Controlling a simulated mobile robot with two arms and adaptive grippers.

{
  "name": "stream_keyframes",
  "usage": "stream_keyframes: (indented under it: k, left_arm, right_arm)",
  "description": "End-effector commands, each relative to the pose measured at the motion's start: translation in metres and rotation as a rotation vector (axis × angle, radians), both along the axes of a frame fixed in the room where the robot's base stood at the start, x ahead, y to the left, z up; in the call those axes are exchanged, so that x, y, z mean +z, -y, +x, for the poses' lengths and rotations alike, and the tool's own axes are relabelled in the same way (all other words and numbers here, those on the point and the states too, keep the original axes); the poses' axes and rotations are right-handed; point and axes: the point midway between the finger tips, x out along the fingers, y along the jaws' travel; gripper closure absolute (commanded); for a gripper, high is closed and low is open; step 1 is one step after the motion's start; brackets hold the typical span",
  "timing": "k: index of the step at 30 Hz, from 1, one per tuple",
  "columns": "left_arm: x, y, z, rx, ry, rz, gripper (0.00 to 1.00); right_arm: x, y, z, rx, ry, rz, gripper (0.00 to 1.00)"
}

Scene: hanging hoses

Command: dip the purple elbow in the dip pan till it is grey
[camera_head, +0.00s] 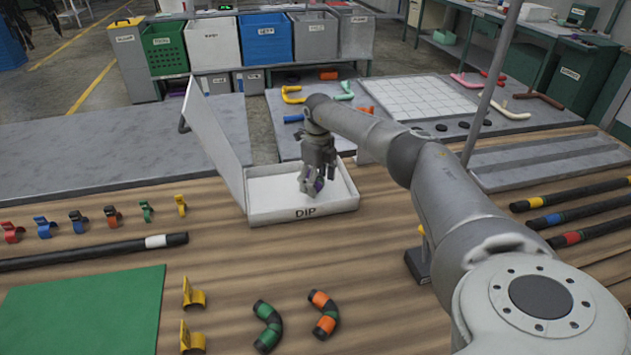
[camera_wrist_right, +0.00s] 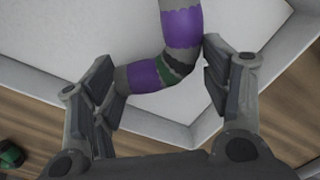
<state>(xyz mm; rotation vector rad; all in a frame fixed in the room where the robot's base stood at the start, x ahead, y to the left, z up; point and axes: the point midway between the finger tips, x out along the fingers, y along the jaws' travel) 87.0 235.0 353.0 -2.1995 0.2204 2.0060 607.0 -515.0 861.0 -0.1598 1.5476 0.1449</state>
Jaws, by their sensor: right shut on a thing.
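The white dip pan (camera_head: 268,216), labelled DIP, stands on the wooden table with a tall white panel (camera_head: 212,130) upright at its left. My right gripper (camera_head: 313,186) points down inside the pan and is shut on the purple elbow (camera_head: 319,184), mostly hidden by the fingers there. In the right wrist view the curved elbow (camera_wrist_right: 181,27) lies between the fingers, with the white pan (camera_wrist_right: 100,30) behind it. It shows purple bands, grey parts and a dark green band near the bend. I cannot tell whether it touches the pan floor. My left gripper is out of view.
Green-banded (camera_head: 267,325) and orange-banded (camera_head: 323,313) elbows lie in front of the pan. Yellow clips (camera_head: 192,294), a green mat (camera_head: 85,312) and a dark hose (camera_head: 95,251) lie left. Banded hoses (camera_head: 575,212) lie right. A thin grey pole (camera_head: 491,85) rises right of the pan.

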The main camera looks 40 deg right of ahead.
Motion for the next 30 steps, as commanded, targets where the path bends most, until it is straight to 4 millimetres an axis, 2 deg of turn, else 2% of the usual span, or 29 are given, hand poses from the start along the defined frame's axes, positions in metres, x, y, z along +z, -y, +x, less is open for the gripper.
stream_keyframes:
  k: [16,30]
  left_arm:
    - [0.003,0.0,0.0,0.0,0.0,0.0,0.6]
    - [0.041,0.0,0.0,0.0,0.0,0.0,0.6]
  right_arm:
    - [0.003,0.0,0.0,0.001,0.001,0.0,0.53]
    - [0.049,0.0,0.0,0.001,0.002,-0.001,0.53]
